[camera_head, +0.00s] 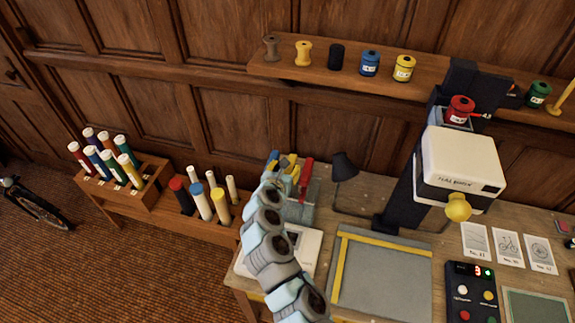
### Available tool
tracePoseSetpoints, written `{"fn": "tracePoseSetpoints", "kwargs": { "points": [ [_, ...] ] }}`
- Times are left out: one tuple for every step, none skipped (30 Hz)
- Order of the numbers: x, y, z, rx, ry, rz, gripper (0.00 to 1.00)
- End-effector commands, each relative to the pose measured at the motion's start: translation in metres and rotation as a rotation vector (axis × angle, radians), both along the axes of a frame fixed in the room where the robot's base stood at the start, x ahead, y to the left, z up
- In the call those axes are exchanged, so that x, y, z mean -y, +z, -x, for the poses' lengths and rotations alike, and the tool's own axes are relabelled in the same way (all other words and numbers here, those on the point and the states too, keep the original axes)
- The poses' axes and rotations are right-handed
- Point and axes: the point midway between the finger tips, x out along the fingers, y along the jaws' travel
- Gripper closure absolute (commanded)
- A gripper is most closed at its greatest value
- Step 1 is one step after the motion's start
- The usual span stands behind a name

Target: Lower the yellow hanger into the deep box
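Small yellow pieces (291,163) show just past the far end of my arm, beside an upright red piece (306,172). One of them may be the yellow hanger, but its shape is too small and covered to be sure. A grey-blue container (299,212) stands under and beside them on the table; it may be the deep box, and its inside is mostly hidden by my arm. My gripper (270,180) is at the arm's far end, over the container's left side. Its fingers cannot be made out, nor whether they hold anything.
A black lamp (344,166) and a column with a white-topped device (460,160) stand to the right. A grey board with yellow strips (385,275) lies in front. Rolled tubes fill a wooden rack (150,190) at left. Spools and jars line the wall shelf (430,75).

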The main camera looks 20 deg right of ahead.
Motion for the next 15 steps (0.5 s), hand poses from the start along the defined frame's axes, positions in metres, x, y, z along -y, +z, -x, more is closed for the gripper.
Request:
{"fn": "tracePoseSetpoints", "kwargs": {
  "points": [
    [-0.003,0.001,0.003,0.000,0.003,0.002,0.49],
    [-0.005,0.002,0.005,0.000,0.004,0.002,0.49],
    [-0.006,0.004,0.008,-0.001,0.002,0.003,0.49],
    [-0.007,0.005,0.010,-0.001,0.001,0.003,0.49],
    [-0.008,0.005,0.012,-0.001,0.002,0.004,0.49],
    [-0.010,0.007,0.015,-0.001,0.002,0.004,0.49],
    [-0.011,0.008,0.016,0.000,0.002,0.004,0.49],
    [-0.014,0.009,0.018,0.000,0.003,0.004,0.49],
    [-0.016,0.011,0.021,0.001,0.004,0.003,0.49],
    [-0.017,0.012,0.023,0.000,0.003,0.003,0.49],
    [-0.018,0.013,0.025,0.001,0.002,0.002,0.49],
    [-0.019,0.014,0.027,-0.001,0.000,0.002,0.49],
    [-0.021,0.015,0.029,0.000,0.001,0.002,0.49],
    [-0.022,0.016,0.030,0.000,0.002,0.002,0.49],
    [-0.024,0.017,0.032,0.000,0.004,0.001,0.49]
  ]
}}
